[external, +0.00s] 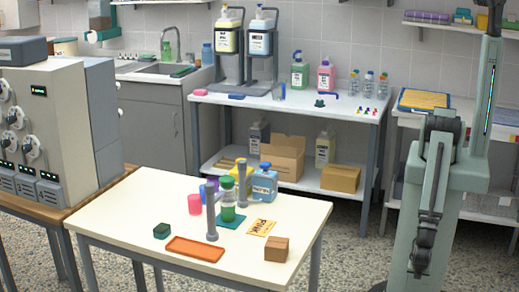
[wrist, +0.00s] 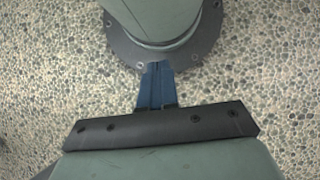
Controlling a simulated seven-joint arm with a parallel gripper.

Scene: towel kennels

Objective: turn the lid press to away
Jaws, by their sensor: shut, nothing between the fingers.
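On the cream table (external: 110,218), a clear jar with a green lid (external: 227,196) stands upright on a teal mat (external: 233,222). A grey post (external: 211,213) stands in front of it and another post (external: 241,180) behind it. I cannot tell whether these posts belong to the lid press, and no part is clearly marked as it. My gripper (wrist: 157,68) shows blue fingers together and empty in the wrist view, over speckled floor beside my own base. In the external view my folded arm is at the right, well away from the table.
An orange tray (external: 195,249), a green block (external: 162,231), a brown box (external: 277,249), a yellow card (external: 262,228), a pink cup (external: 195,204) and a blue bottle (external: 265,184) share the table. A machine with knobs (external: 45,125) stands left. Floor separates the table from my arm.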

